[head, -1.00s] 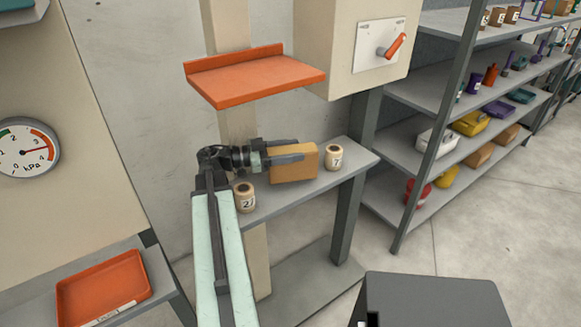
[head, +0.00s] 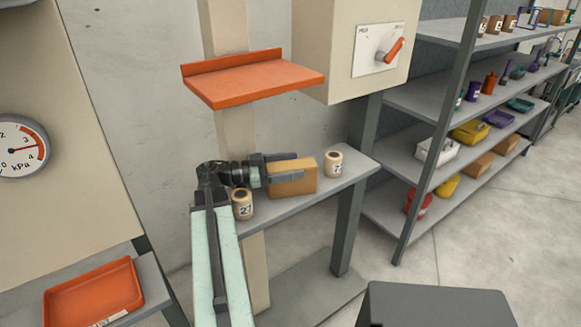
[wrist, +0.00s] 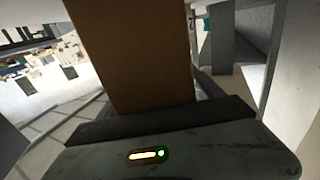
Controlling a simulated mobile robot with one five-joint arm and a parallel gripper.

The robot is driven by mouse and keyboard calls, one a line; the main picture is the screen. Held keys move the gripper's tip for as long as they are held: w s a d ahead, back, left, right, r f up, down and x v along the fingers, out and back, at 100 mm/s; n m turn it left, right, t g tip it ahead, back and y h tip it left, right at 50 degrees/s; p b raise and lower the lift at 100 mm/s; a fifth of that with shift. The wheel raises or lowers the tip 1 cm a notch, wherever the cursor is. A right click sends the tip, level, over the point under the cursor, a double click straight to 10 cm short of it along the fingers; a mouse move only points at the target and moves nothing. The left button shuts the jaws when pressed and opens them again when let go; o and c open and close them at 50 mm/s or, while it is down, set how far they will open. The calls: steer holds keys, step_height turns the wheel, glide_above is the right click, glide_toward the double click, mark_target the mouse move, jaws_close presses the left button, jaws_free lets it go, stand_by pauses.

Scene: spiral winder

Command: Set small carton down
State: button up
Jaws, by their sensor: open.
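The small carton (head: 293,182) is a brown box standing upright on the grey shelf (head: 283,210), between two numbered rolls. My gripper (head: 296,166) is level with the carton's upper part, coming from the left, with one finger in front of it and the other behind. The jaws are open around the carton. In the wrist view the carton (wrist: 130,55) fills the upper middle, just beyond the dark finger (wrist: 160,121). Its underside is too small to see clearly, but it appears to rest on the shelf.
A cream roll (head: 243,205) stands left of the carton, under my wrist, and another roll (head: 333,164) stands close on its right. An orange ledge (head: 255,82) overhangs above. A switch box (head: 365,50) is at upper right. Bare shelf lies at the right end.

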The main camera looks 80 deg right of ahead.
steer(key=v, duration=1.1)
steer(key=shift+w+a+r, duration=0.1)
steer(key=shift+w, duration=0.15)
steer(key=shift+w+a, duration=0.1)
steer(key=shift+w, duration=0.15)
